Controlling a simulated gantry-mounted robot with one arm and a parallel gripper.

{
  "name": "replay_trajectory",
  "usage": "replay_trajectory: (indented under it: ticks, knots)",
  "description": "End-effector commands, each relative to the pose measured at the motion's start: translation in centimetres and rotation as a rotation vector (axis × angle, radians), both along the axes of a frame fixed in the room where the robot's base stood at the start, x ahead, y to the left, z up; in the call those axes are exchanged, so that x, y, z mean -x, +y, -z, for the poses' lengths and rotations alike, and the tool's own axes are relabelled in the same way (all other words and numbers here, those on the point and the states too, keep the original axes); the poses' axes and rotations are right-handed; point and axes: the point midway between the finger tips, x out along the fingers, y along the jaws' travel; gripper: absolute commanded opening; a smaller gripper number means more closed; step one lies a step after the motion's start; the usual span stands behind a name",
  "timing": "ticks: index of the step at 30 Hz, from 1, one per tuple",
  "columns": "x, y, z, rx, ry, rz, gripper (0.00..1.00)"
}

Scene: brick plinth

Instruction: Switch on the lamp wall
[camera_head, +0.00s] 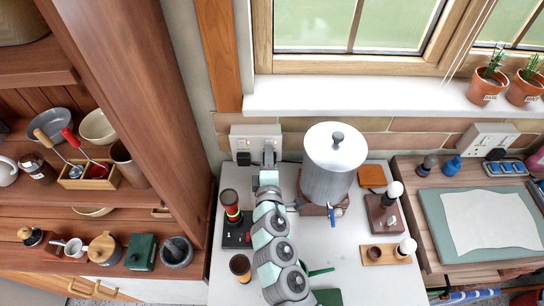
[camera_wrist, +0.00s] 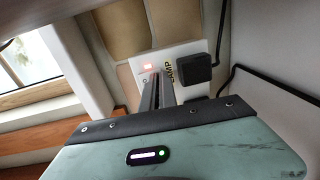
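A white wall plate (camera_head: 256,131) is on the brick wall below the window, left of the big metal urn.
The metal urn (camera_head: 328,170) stands close to the right of my arm. A black stand with a red-banded tool (camera_head: 232,205) is on the left. A wooden shelf unit (camera_head: 150,100) rises further left. Another wall plate (camera_head: 485,138) is far right.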

Motion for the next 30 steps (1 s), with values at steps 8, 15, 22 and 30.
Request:
replay_trajectory:
  ticks: [8,15,22,30]
  knots:
    - [3.0,-0.2,0.1,0.002,0.002,-0.002,0.00]
    - [7.3,-0.5,-0.2,0.003,0.001,0.000,0.00]
    - [10.2,-0.6,-0.5,0.000,0.001,0.001,0.00]
    - [11.0,-0.6,-0.6,0.000,0.001,0.001,0.00]
